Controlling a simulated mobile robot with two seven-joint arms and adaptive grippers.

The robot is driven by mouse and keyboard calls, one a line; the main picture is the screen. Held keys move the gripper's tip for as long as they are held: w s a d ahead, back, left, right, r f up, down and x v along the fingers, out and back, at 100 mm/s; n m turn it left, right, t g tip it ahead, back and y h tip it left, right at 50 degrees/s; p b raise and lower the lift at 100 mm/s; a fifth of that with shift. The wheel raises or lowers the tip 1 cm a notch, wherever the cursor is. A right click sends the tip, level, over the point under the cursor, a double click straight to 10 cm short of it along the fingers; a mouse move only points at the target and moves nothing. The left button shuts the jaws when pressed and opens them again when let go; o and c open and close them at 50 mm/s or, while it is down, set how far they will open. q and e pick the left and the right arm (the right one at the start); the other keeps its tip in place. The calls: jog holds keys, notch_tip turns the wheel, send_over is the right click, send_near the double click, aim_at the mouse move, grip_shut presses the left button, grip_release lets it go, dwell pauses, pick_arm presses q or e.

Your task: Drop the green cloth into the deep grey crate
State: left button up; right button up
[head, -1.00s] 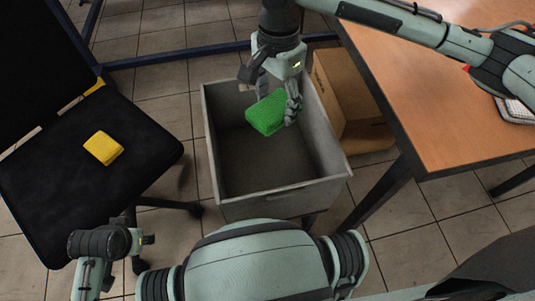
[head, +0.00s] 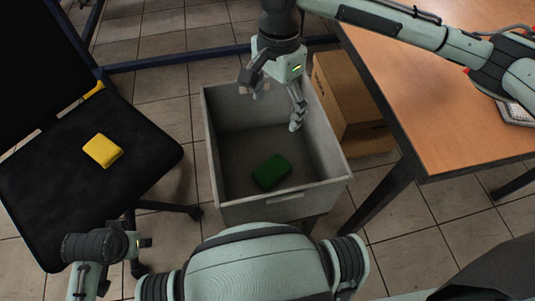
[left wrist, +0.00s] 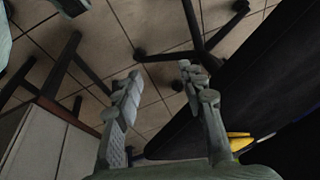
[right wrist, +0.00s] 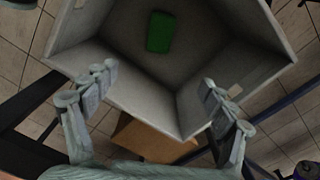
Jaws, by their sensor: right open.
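The green cloth (head: 271,172) lies on the floor of the deep grey crate (head: 275,207), toward its near side. It also shows inside the crate in the right wrist view (right wrist: 160,32). My right gripper (head: 275,108) is open and empty above the far part of the crate, apart from the cloth. In the right wrist view its two fingers (right wrist: 155,104) are spread wide with nothing between them. My left gripper (left wrist: 160,82) is open and empty in the left wrist view. In the head view my left arm is at the lower left, by the chair.
A black chair (head: 135,160) with a folded yellow cloth (head: 103,151) stands left of the crate. Cardboard boxes (head: 345,90) stand between the crate and the wooden table (head: 450,110) at right. A blue bar (head: 180,56) runs behind the crate.

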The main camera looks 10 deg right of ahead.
notch_tip(320, 180, up, 12)
dwell(0.4)
dwell(0.4)
